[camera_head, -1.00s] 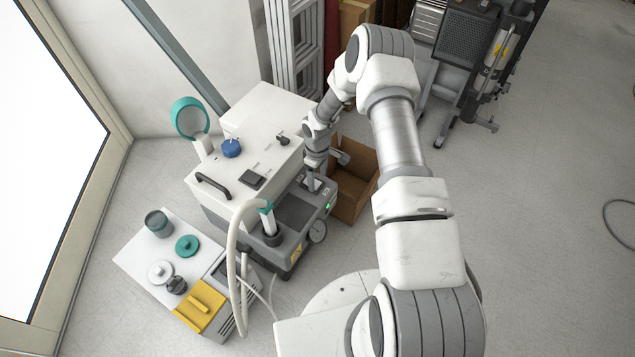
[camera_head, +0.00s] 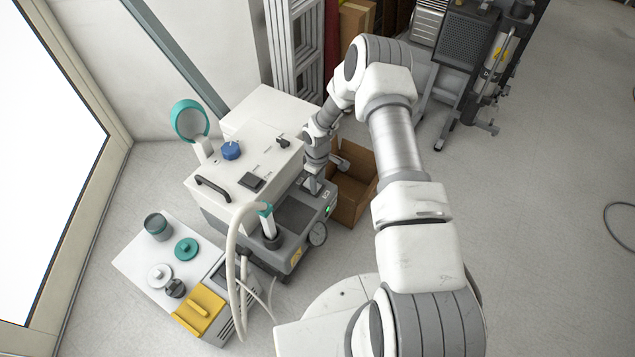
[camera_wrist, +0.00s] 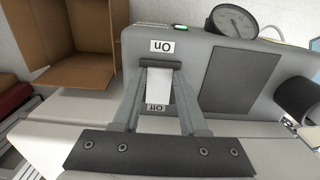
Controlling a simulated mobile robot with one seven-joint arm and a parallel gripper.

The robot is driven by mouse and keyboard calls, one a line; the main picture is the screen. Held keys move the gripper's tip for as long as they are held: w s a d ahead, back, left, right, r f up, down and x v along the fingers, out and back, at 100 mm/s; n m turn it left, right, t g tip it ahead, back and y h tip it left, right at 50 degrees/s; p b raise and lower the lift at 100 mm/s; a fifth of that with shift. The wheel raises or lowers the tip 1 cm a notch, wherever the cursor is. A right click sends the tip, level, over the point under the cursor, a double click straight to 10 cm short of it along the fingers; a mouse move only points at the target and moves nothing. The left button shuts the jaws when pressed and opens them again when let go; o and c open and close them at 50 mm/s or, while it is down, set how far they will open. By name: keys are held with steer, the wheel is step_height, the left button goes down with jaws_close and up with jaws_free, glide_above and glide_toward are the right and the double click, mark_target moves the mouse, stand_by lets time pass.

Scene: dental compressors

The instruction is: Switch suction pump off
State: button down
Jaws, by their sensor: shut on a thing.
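The suction pump is the grey unit (camera_head: 290,253) low at the front of the white cabinet in the head view. Its grey top panel also shows in the wrist view (camera_wrist: 206,52). A pale switch (camera_wrist: 158,88) sits on that panel between an "On" label (camera_wrist: 162,46) and an "Off" label (camera_wrist: 156,108), both upside down. My gripper (camera_wrist: 160,74) is shut on the switch, one finger on each side. In the head view my gripper (camera_head: 312,187) is small and reaches down to the panel. A green light (camera_wrist: 181,28) on the pump is lit.
A round gauge (camera_wrist: 232,20) stands at the panel's edge, beside a dark pad (camera_wrist: 240,80). An open cardboard box (camera_head: 352,200) stands close right of the pump. A white hose (camera_head: 232,265) loops in front.

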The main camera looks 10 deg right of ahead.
steer(key=shift+w+a+f+g+h+b, duration=0.1)
steer(key=shift+w+a+g+h+b, duration=0.15)
steer(key=shift+g+h+b, duration=0.6)
steer(key=shift+b, duration=0.8)
steer(key=shift+r+h, duration=0.25)
steer(key=shift+g, duration=0.25)
steer(key=shift+c, duration=2.2)
jaws_free()
steer(key=p+v, duration=0.4)
steer(key=v, duration=1.3)
steer(key=shift+r+p, duration=0.3)
steer(key=shift+p, duration=0.05)
